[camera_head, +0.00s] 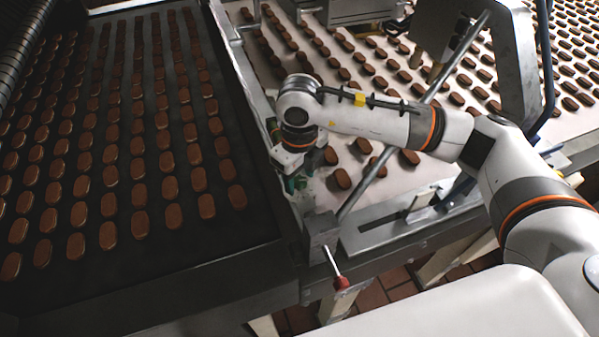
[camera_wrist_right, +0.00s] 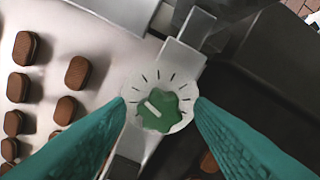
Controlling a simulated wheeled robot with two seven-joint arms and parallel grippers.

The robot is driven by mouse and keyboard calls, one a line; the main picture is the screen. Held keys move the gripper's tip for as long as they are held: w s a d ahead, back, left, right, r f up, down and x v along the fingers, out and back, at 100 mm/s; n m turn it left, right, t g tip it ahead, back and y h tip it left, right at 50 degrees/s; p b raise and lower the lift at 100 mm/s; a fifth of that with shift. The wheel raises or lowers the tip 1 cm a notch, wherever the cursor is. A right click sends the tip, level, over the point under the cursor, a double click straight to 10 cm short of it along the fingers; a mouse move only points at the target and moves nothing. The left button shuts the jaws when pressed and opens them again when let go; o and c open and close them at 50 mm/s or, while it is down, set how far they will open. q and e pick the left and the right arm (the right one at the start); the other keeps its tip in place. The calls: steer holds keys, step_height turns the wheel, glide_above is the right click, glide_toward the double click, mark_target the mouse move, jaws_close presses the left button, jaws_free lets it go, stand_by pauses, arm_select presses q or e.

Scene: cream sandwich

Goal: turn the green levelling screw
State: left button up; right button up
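The green levelling screw (camera_wrist_right: 160,112) is a lobed knob in the middle of the right wrist view. A short white mark on it points to the upper left. It sits on a pale round dial (camera_wrist_right: 131,88) with dark tick marks. My right gripper (camera_wrist_right: 160,102) is open, with one teal finger on each side of the screw. The fingertips appear near the dial's rim; I cannot tell how far above it they are. In the head view the right gripper (camera_head: 293,182) points down at the edge between the two belts, and the screw is not clearly distinguishable. My left gripper is out of view.
A dark belt (camera_head: 262,205) with rows of brown biscuits lies to the left. A pale belt (camera_head: 320,200) with biscuits lies to the right. A metal bar (camera_head: 375,165) slants close to my right forearm. A red-knobbed lever (camera_head: 341,283) sticks out at the front.

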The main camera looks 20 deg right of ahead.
steer(key=c, duration=0.8)
steer(key=shift+f+b, duration=0.15)
steer(key=shift+b, duration=0.35)
steer(key=n+b, duration=0.3)
steer(key=b, duration=0.2)
steer(key=shift+f+n, duration=0.1)
steer(key=shift+n, duration=0.2)
steer(key=shift+r+n+b, duration=0.2)
steer(key=shift+n+b, duration=0.3)
steer(key=shift+b, duration=0.1)
steer(key=shift+r, duration=0.1)
steer(key=o, duration=1)
steer(key=shift+c, duration=0.2)
